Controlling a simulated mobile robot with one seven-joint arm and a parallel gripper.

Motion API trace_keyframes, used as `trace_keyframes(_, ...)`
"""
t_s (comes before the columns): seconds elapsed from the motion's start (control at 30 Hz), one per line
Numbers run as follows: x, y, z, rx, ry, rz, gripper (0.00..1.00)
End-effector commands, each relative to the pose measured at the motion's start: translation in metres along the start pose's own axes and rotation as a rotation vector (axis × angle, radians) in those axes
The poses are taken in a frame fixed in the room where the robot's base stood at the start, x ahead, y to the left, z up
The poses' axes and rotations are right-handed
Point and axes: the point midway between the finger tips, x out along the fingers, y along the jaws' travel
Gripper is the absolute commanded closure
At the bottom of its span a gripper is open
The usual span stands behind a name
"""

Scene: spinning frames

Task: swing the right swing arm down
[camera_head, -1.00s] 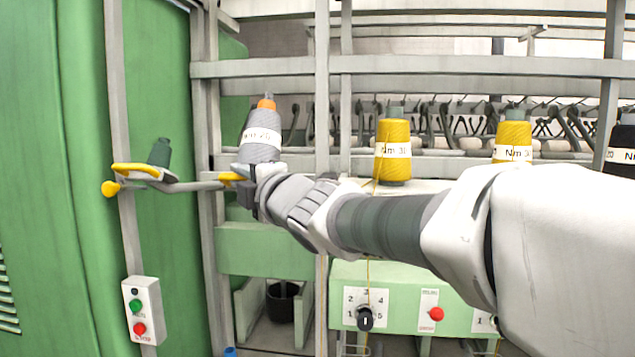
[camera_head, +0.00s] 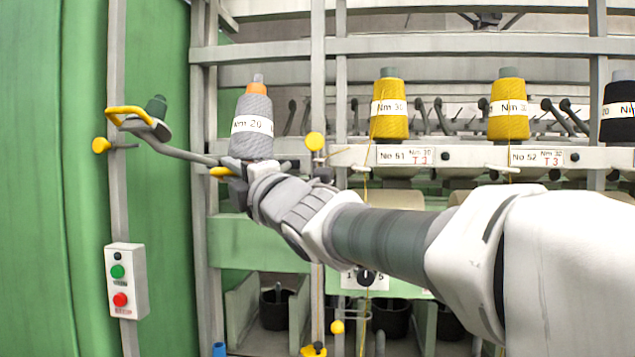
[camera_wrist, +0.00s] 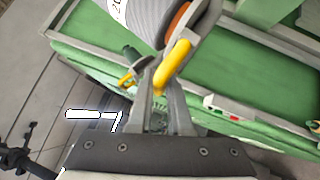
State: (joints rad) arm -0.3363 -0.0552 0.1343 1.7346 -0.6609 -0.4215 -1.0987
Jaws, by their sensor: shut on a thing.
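A grey swing arm (camera_head: 185,154) slopes down in the head view from a yellow-handled holder (camera_head: 130,114) at the left to a second yellow handle (camera_head: 222,172). A grey yarn cone (camera_head: 252,128) with an orange top stands there, leaning slightly right. My gripper (camera_head: 238,168) is just below this cone, at the second yellow handle. In the wrist view, this yellow handle (camera_wrist: 175,62) lies at my fingertips (camera_wrist: 163,78), with the cone (camera_wrist: 150,18) beyond. My gripper is shut on the handle; the exact contact is partly hidden.
A yellow knob (camera_head: 314,141) is on the post right of the cone. Another yellow knob (camera_head: 101,145) is at the left. Yellow cones (camera_head: 389,105) stand behind on the machine. A button box (camera_head: 126,280) hangs on the left post.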

Motion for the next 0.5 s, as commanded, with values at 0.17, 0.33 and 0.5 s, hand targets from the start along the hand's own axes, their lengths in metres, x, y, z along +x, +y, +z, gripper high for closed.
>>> trace_keyframes(0.17,-0.005,-0.025,-0.005,0.001,-0.001,-0.001,1.00)
trace_keyframes(0.33,-0.008,-0.042,-0.007,0.003,-0.001,-0.002,1.00)
trace_keyframes(0.5,-0.010,-0.059,-0.009,0.003,-0.001,-0.002,1.00)
